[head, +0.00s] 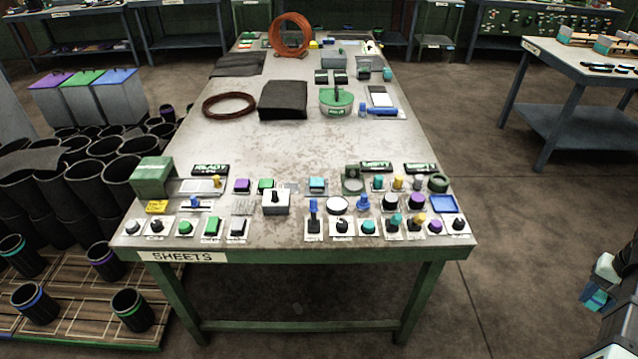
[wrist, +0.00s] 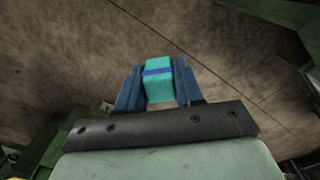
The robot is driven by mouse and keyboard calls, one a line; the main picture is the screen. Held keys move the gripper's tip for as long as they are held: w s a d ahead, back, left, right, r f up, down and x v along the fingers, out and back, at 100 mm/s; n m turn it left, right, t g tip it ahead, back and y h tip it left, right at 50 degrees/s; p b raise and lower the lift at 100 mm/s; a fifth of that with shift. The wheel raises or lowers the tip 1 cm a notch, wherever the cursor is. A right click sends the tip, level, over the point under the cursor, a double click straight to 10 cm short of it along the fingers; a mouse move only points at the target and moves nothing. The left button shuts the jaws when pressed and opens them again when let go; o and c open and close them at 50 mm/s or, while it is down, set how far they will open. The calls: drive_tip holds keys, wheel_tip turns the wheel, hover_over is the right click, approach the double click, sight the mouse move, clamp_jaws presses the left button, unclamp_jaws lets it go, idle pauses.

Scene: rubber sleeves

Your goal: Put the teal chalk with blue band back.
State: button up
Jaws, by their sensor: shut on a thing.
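The teal chalk with a blue band (wrist: 160,90) is a short block held between the two blue fingers of my gripper (wrist: 157,72) in the wrist view. My gripper is shut on it, and the band crosses the chalk between the fingers. In the head view my gripper (head: 601,294) is at the lower right edge, to the right of the workbench, and a teal bit of the chalk shows there. Brown floor lies behind the chalk in the wrist view. I cannot tell which spot is the chalk's place.
The workbench (head: 215,140) has its front crowded with small knobs, buttons and blocks; its middle is mostly bare. Black sleeves (head: 85,205) crowd the left floor, beside a wooden pallet (head: 75,290). A side table (head: 560,75) stands at the upper right. Floor right of the bench is clear.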

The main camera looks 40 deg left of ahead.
drive_tip(key=s+a+f, duration=0.4)
drive_tip(key=s+f, duration=0.1)
drive_tip(key=f, duration=0.1)
wheel_tip(320, 180, up, 10)
drive_tip(key=n, duration=0.9)
hover_over(295, 234)
drive_tip(key=shift+f, duration=4.55)
drive_tip(key=shift+f, duration=0.1)
drive_tip(key=o, duration=0.7)
drive_tip(key=shift+c, duration=0.2)
